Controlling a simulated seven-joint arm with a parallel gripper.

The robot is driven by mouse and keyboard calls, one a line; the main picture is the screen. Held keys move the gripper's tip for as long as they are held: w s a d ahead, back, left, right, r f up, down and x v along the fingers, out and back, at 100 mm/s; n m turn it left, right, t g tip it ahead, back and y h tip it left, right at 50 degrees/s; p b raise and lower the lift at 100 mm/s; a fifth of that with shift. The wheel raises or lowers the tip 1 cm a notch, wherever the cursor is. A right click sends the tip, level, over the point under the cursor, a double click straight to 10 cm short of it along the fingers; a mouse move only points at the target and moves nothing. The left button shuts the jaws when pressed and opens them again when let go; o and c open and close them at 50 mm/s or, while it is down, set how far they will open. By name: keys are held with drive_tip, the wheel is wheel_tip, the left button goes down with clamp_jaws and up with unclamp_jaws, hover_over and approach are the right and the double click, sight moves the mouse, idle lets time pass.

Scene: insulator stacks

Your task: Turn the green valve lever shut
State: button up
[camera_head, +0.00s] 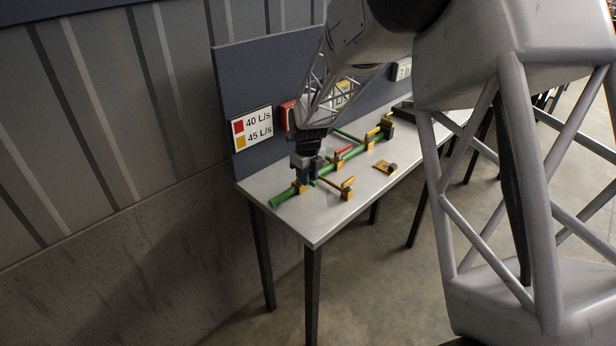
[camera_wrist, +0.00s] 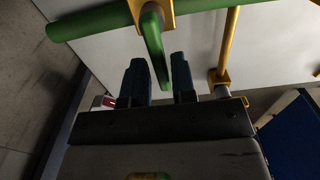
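The green valve lever (camera_wrist: 153,45) shows in the wrist view, sticking out from a yellow fitting (camera_wrist: 166,8) on the green pipe (camera_wrist: 92,22). My gripper (camera_wrist: 158,62) has its two blue-grey fingers apart, one on each side of the lever. A gap shows between the lever and each finger, so it does not look gripped. In the head view my gripper (camera_head: 306,182) points down over the near end of the green pipe (camera_head: 282,199) on the table. The gripper hides the green lever there.
A loose yellow part (camera_head: 385,167) lies on the grey table (camera_head: 318,226). A back panel (camera_head: 232,95) with a flow sign (camera_head: 252,129) stands behind my gripper.

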drive_tip(key=shift+o, duration=1)
drive_tip(key=shift+r, duration=3.85)
